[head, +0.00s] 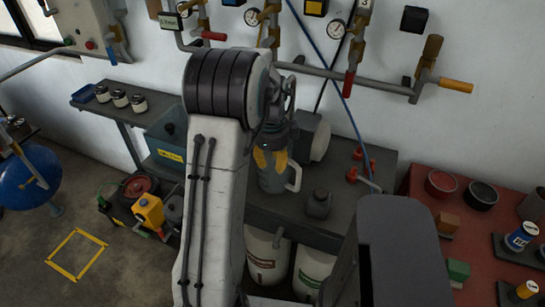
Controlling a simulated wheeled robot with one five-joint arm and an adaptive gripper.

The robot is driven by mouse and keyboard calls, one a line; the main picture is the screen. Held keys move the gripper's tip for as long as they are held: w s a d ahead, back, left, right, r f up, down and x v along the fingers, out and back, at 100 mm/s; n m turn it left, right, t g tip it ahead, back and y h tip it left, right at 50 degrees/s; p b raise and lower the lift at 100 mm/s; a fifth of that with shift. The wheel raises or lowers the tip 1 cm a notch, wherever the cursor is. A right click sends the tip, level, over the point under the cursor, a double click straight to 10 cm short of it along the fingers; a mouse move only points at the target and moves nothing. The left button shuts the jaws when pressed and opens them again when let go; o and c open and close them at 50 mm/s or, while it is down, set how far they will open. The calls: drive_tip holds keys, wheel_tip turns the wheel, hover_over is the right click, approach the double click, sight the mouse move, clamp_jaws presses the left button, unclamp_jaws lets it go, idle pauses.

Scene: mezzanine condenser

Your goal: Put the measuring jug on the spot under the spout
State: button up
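The measuring jug (272,182) is a grey, see-through vessel with a pale handle (295,177) on its right side. It shows upright at the dark workbench in the middle of the head view. My gripper (271,159) points down at the jug's upper part, its two orange finger pads overlapping the jug in the picture. I cannot tell whether the pads touch it or whether the jug is lifted. A pipe fitting with red handles (358,172) is to the right, possibly the spout. I cannot make out a marked spot under it.
A grey cylinder (314,138) is behind. A red table (415,180) with bowls and cans is at the right. A blue-grey box (165,135) is left. Pipes with gauges line the wall.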

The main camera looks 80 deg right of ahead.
wheel_tip(320, 180, up, 12)
drive_tip(key=a+b, duration=0.1)
drive_tip(key=b, duration=0.3)
drive_tip(key=w+a+n+t, duration=0.1)
drive_tip(key=w+a+n, duration=1.6)
drive_tip(key=w, duration=0.5)
drive_tip(key=a+f+n+t, duration=0.1)
drive_tip(key=a+f+n, duration=0.1)
drive_tip(key=a+n, duration=0.8)
drive_tip(key=s+a+f+n+t+y, duration=0.1)
drive_tip(key=a+f+n, duration=0.2)
drive_tip(key=a+n, duration=0.8)
drive_tip(key=a, duration=0.4)
drive_tip(key=shift+s+t, duration=0.2)
drive_tip(key=shift+t, duration=0.2)
drive_tip(key=shift+d+f, duration=0.1)
